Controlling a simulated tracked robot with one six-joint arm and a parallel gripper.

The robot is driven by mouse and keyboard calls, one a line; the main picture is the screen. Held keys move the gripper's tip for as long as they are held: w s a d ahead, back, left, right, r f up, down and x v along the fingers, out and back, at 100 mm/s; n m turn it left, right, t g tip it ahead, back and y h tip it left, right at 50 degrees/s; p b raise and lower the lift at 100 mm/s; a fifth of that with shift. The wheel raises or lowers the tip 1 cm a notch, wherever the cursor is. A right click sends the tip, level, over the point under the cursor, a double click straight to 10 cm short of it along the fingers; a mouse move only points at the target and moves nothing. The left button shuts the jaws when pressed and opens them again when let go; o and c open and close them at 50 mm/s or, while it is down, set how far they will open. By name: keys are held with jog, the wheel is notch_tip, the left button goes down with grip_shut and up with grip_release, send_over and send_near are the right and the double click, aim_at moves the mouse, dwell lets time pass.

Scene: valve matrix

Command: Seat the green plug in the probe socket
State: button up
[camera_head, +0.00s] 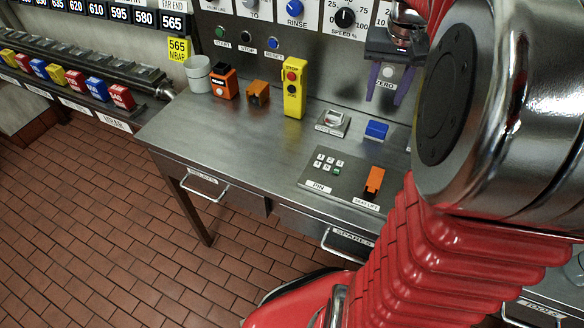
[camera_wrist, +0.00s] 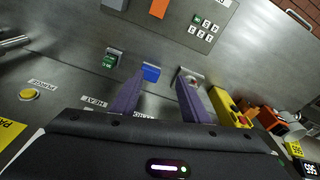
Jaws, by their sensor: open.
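A small green block (camera_wrist: 109,61) with white marking stands at a grey holder on the bench in the wrist view. It may be the green plug, but I cannot tell for sure. In the head view my arm hides that area. My gripper (camera_wrist: 160,82) is open and empty, with two purple fingers. It also shows in the head view (camera_head: 388,92), above the back of the bench. The green block lies just left of the left finger in the wrist view. I cannot make out which fitting is the probe socket.
A blue block (camera_head: 376,130) and a grey fitting (camera_head: 332,122) stand near my gripper. A yellow button box (camera_head: 294,88), orange items (camera_head: 223,82) and a white cup (camera_head: 197,74) stand further left. A keypad plate (camera_head: 330,165) lies in front. The bench's left front is clear.

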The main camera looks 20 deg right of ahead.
jog(key=s+a+f+n+t, duration=0.1)
jog(key=s+a+n, duration=0.1)
jog(key=a, duration=0.7)
jog(key=s+a+n+t, duration=0.2)
jog(key=s+a, duration=0.3)
jog(key=a, duration=0.4)
jog(key=s+a+f+n+t+y, duration=0.1)
jog(key=s+a+n, duration=0.2)
jog(key=a, duration=0.6)
jog(key=shift+s+a+f, duration=0.15)
jog(key=shift+a+f, duration=0.1)
jog(key=shift+f, duration=0.05)
jog(key=shift+d, duration=0.15)
